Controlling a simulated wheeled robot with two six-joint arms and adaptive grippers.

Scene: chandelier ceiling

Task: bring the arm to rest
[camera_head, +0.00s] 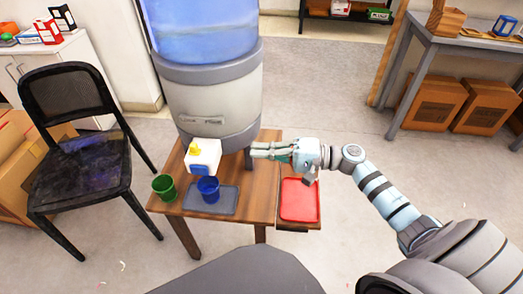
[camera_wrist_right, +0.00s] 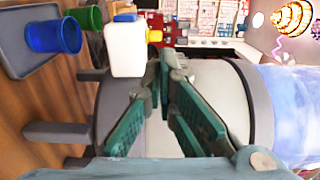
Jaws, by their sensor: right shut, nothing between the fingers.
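My right gripper (camera_head: 262,151) reaches in from the right in the head view, over the right part of the small wooden table (camera_head: 258,203), in front of the grey base of the water dispenser (camera_head: 212,108). In the right wrist view its teal fingers (camera_wrist_right: 163,70) come together at the tips, with nothing between them. My left gripper is not in view.
On the table are a green cup (camera_head: 164,187), a blue cup (camera_head: 209,190) on a grey tray (camera_head: 230,203), and a white container (camera_head: 204,156). A red tray (camera_head: 299,201) lies right of the table. A black chair (camera_head: 80,150) stands left.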

